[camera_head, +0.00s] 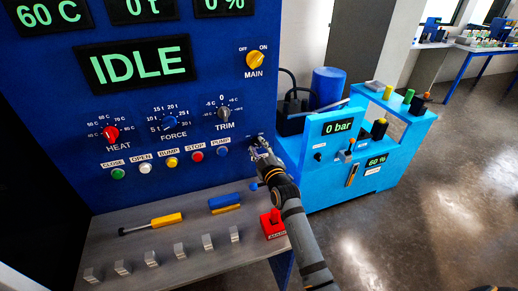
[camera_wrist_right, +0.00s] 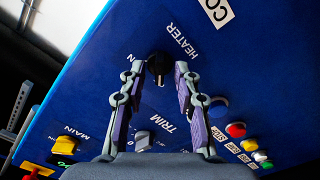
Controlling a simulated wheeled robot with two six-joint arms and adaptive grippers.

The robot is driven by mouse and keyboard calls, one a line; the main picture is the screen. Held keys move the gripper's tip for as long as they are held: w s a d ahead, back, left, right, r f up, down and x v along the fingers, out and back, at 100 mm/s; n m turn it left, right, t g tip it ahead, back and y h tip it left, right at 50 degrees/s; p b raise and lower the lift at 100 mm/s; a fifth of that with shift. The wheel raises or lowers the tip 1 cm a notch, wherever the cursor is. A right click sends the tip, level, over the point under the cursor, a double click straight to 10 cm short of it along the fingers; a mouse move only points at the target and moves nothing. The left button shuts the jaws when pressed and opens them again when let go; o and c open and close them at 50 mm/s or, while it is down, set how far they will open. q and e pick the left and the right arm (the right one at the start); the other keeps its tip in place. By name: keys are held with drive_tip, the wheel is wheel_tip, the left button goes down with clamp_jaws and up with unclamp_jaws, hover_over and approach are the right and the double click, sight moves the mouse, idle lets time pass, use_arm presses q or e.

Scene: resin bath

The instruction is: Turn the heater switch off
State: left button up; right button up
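The heater switch (camera_wrist_right: 158,65) is a small dark knob on the blue panel, beside the HEATER label in the right wrist view. My right gripper (camera_wrist_right: 158,72) is open, with one finger on each side of the knob and gaps visible between. I cannot tell how deep the fingertips are relative to the knob. In the head view my right gripper (camera_head: 260,148) is at the panel's lower right edge and hides the switch. My left gripper is not in view.
The TRIM knob (camera_head: 223,112) and a row of push buttons, with the blue PUMP button (camera_head: 223,152) nearest, are close to my gripper. Below, a grey shelf holds a screwdriver (camera_head: 165,220), several metal blocks and a red device (camera_head: 271,222). A light blue machine (camera_head: 320,185) stands to the right.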

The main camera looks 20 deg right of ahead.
drive_tip(key=s, duration=1.2)
drive_tip(key=shift+d, duration=0.2)
